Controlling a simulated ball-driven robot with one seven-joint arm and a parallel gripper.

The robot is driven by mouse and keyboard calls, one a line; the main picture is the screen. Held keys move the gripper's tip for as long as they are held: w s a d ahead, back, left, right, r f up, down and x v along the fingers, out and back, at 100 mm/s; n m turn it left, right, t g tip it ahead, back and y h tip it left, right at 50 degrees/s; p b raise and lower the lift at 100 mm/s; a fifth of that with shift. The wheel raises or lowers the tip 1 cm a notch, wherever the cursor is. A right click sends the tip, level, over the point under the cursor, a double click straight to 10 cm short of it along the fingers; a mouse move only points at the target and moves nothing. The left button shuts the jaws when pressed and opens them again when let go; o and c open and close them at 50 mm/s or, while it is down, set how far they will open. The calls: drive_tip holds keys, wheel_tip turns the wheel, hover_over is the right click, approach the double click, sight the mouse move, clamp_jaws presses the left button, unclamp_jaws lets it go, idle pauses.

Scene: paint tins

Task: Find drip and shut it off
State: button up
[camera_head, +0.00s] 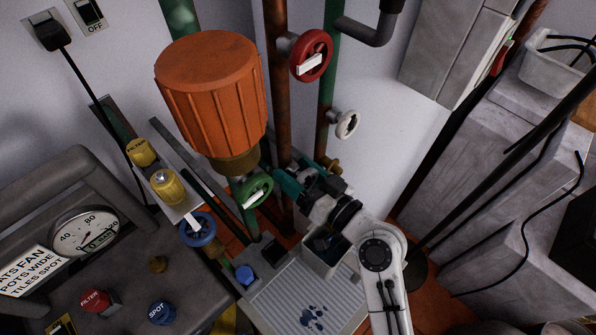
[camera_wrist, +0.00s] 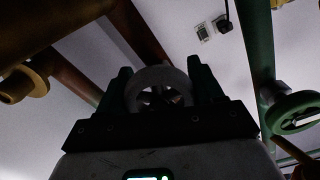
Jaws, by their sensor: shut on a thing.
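My gripper (camera_head: 298,180), with teal fingers, reaches in low among the pipes beside the brown pipe (camera_head: 278,90). In the wrist view my gripper (camera_wrist: 160,85) has a finger on each side of a pale round handwheel (camera_wrist: 160,72) and is shut on it. This wheel is not clear in the head view. Dark blue drops (camera_head: 312,318) spot the grey ribbed tray (camera_head: 275,300) below. Other handwheels are red (camera_head: 311,56), white (camera_head: 347,124), green (camera_head: 255,190) and blue (camera_head: 199,229). The green wheel also shows in the wrist view (camera_wrist: 296,112). No falling drop is visible.
A large orange ribbed housing (camera_head: 212,95) hangs left of my gripper. A brass fitting (camera_head: 330,165) is close to it. A dark panel with a gauge (camera_head: 84,232) fills the lower left. Grey blocks (camera_head: 495,180) stand at the right.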

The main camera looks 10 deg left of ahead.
drive_tip(key=shift+c, duration=1)
drive_tip(key=shift+m, duration=1.3)
drive_tip(key=o, duration=1)
drive_tip(key=b+v, duration=0.1)
drive_tip(key=v, duration=0.9)
drive_tip(key=shift+s+d, duration=0.25)
drive_tip(key=shift+d, duration=0.1)
drive_tip(key=shift+s, duration=0.1)
